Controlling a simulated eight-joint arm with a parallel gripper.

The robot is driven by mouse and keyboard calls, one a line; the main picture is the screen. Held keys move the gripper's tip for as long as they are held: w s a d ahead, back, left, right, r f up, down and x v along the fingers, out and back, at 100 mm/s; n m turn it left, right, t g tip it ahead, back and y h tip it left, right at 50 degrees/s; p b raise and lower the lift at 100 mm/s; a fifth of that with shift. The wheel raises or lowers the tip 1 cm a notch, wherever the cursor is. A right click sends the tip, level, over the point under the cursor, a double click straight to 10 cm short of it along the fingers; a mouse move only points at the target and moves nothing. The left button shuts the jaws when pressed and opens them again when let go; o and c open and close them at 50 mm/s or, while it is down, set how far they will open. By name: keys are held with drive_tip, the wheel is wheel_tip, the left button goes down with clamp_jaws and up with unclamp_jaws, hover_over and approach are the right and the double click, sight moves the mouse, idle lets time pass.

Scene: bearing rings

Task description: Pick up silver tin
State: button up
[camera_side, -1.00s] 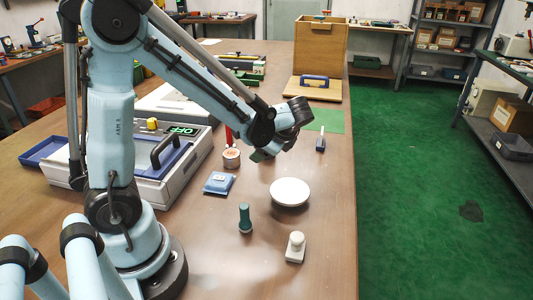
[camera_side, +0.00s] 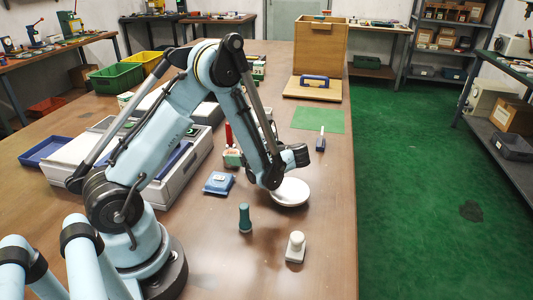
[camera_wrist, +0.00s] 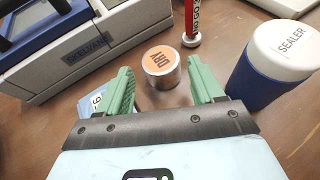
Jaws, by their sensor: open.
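The silver tin (camera_wrist: 161,78) has an orange top with dark lettering and stands upright in the wrist view. My gripper (camera_wrist: 160,68) is open, with one green finger to the left of the tin and one to the right. A gap shows on both sides, and how far the fingers reach down beside it I cannot tell.
A blue tub with a white lid reading SEALER (camera_wrist: 276,62) stands close right of my gripper. A red-handled tool (camera_wrist: 191,28) stands behind the tin. A blue block (camera_side: 218,183) lies near my left finger. A grey case (camera_wrist: 80,50) stands at left.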

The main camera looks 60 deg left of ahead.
sight(227, 150)
drive_tip(key=x, duration=0.7)
drive_tip(key=shift+a+f, duration=0.1)
drive_tip(key=shift+a, duration=0.05)
drive_tip(key=c, duration=0.8)
